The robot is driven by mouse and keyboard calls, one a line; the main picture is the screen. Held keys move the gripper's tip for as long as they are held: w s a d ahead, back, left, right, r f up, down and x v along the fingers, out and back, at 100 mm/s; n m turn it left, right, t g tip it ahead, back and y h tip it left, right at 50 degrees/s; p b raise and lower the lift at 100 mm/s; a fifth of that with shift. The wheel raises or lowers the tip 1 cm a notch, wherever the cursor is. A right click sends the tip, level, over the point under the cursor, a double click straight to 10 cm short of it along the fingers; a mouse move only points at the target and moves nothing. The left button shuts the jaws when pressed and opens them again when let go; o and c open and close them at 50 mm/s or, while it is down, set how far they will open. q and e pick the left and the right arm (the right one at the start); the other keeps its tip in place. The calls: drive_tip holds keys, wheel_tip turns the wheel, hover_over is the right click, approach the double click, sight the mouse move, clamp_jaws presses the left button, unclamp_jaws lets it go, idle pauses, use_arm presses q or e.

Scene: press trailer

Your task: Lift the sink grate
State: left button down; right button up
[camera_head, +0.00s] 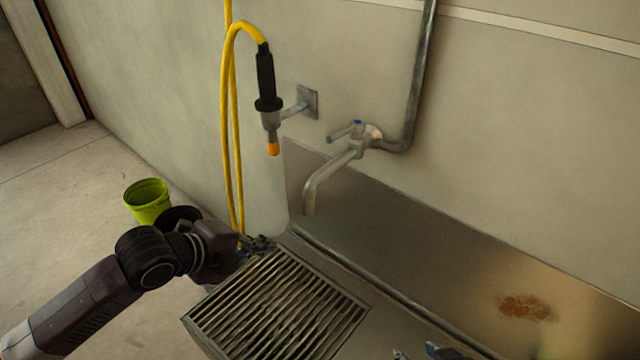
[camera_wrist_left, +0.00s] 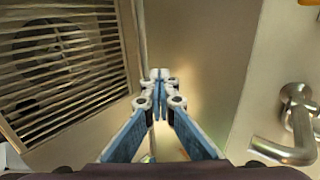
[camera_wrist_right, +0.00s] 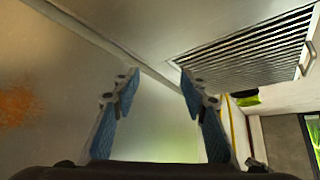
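The sink grate (camera_head: 277,308) is a slatted metal rectangle lying over the sink at the lower middle of the head view. It also shows at the left of the left wrist view (camera_wrist_left: 62,72) and the upper right of the right wrist view (camera_wrist_right: 258,50). My left gripper (camera_head: 266,243) is near the grate's far left corner. In the left wrist view its fingertips (camera_wrist_left: 160,76) meet, with nothing seen between them, beside the grate. My right gripper (camera_head: 416,352) shows only its tips at the bottom edge, right of the grate. In the right wrist view its fingers (camera_wrist_right: 160,80) are apart and empty.
A tap (camera_head: 335,165) juts out from the wall above the sink's back edge. A sprayer (camera_head: 266,90) on a yellow hose hangs left of it. A green bucket (camera_head: 148,202) stands on the floor behind my left arm. The steel surface (camera_head: 450,270) to the right has a rusty patch.

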drive_tip(key=s+d+f+g+h+p, duration=0.1)
drive_tip(key=s+d+g+p, duration=0.25)
drive_tip(key=s, duration=0.55)
drive_tip(key=shift+g, duration=0.65)
drive_tip(key=x, duration=0.3)
drive_tip(key=p+x, duration=0.1)
drive_tip(key=x, duration=0.2)
drive_tip(key=s+a+p+x, duration=0.1)
drive_tip(key=x, duration=0.2)
drive_tip(key=shift+w+f, duration=0.1)
drive_tip(key=shift+f, duration=0.05)
drive_tip(key=shift+r, duration=0.25)
use_arm(q)
drive_tip(key=w+d+r, duration=0.4)
drive_tip(key=w+d, duration=0.7)
drive_tip(key=w, duration=0.3)
drive_tip(key=shift+r, duration=0.2)
use_arm(e)
drive_tip(key=shift+r, duration=0.1)
drive_tip(key=shift+w+r, duration=0.1)
